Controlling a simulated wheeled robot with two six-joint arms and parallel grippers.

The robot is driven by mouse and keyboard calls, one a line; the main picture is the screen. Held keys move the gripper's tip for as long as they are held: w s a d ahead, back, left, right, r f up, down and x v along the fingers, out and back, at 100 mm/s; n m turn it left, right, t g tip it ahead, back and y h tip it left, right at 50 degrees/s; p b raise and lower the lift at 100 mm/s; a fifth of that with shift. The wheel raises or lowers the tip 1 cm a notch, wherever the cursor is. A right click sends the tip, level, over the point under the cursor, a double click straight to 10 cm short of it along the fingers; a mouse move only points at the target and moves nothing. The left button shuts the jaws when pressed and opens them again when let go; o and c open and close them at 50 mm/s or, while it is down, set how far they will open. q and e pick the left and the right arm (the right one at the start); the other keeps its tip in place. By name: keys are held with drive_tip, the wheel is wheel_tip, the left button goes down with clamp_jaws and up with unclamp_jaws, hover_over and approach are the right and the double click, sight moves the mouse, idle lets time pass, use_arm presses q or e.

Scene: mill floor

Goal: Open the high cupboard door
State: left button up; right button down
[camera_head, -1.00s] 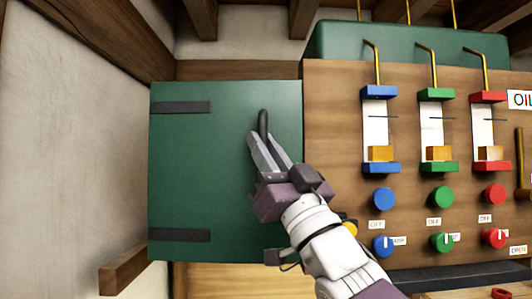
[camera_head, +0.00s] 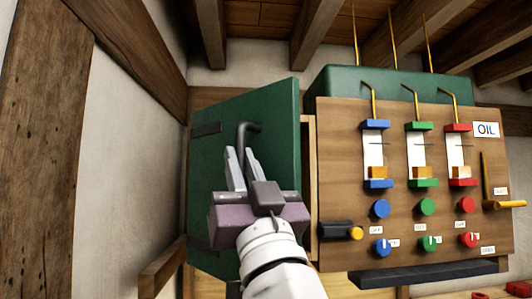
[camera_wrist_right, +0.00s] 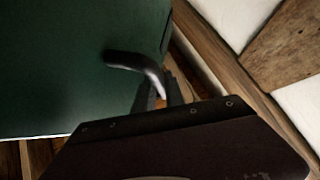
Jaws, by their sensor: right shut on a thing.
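The green cupboard door (camera_head: 215,165) hangs at the left of the wooden panel and stands partly open, its right edge swung out toward me. My right gripper (camera_head: 238,160) is shut on the handle, with the handle's bend showing above the fingertips. In the right wrist view the handle (camera_wrist_right: 135,64) runs from the green door (camera_wrist_right: 70,60) down between the fingers (camera_wrist_right: 160,95). The cupboard's inside is hidden behind the door. My left gripper is not in view.
The wooden panel (camera_head: 340,160) right of the door carries blue, green and red gauges, knobs and an OIL sign (camera_head: 486,130). A dark shelf (camera_head: 430,272) juts out below it. A wooden rail (camera_head: 162,266) and the pale wall (camera_head: 125,150) are close on the left.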

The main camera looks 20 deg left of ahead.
drive_tip(key=shift+s+a+r+m+t+h+p, duration=0.15)
drive_tip(key=shift+s+a+m+t+h+p, duration=0.15)
drive_tip(key=shift+s+m+t+h+p, duration=0.25)
drive_tip(key=shift+s+a+r+m+t+h+p, duration=0.1)
drive_tip(key=shift+s+a+m+t+h+p, duration=0.25)
drive_tip(key=shift+s+t+h, duration=0.4)
drive_tip(key=shift+d, duration=0.1)
drive_tip(key=c, duration=1.8)
unclamp_jaws()
drive_tip(key=shift+w, duration=0.1)
drive_tip(key=shift+o, duration=0.5)
drive_tip(key=shift+a+f, duration=0.1)
drive_tip(key=shift+a, duration=0.15)
drive_tip(key=b+v, duration=0.7)
drive_tip(key=v, duration=0.2)
